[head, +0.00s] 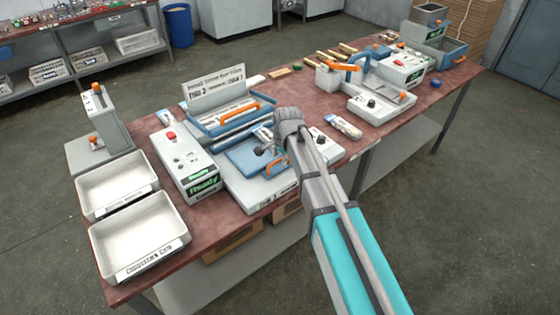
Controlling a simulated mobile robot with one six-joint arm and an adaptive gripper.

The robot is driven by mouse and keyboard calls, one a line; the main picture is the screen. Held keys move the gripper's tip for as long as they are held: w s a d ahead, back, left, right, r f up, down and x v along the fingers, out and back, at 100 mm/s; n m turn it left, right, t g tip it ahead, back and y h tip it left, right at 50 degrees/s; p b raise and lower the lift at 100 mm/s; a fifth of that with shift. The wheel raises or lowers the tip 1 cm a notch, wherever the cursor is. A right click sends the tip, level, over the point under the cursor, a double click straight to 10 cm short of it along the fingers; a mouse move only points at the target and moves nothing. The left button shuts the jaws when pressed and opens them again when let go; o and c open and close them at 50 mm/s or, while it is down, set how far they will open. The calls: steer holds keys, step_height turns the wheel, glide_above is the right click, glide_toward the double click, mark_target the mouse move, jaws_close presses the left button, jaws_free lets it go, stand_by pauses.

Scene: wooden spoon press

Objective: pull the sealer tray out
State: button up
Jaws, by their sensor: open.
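The sealer tray looks to be the flat blue plate (243,161) on the white base of the sealer (262,192), near the table's front edge. A small orange handle (272,171) stands at its right front side. My gripper (270,149) is open over the right part of the plate, close to the handle. My arm's wrist hides part of the tray's right side. I cannot tell whether the fingers touch the handle. Behind the plate is the sealer's blue upper frame (205,130) with a long orange bar handle (240,111).
A white control box (184,166) with a red button stands left of the sealer. Two white bins (160,269) fill the table's left end. A second machine (381,102) stands to the right. Packaged pieces (344,127) lie between. The floor in front is clear.

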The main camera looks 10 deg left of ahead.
steer(key=shift+f, duration=0.1)
stand_by(0.3)
jaws_close()
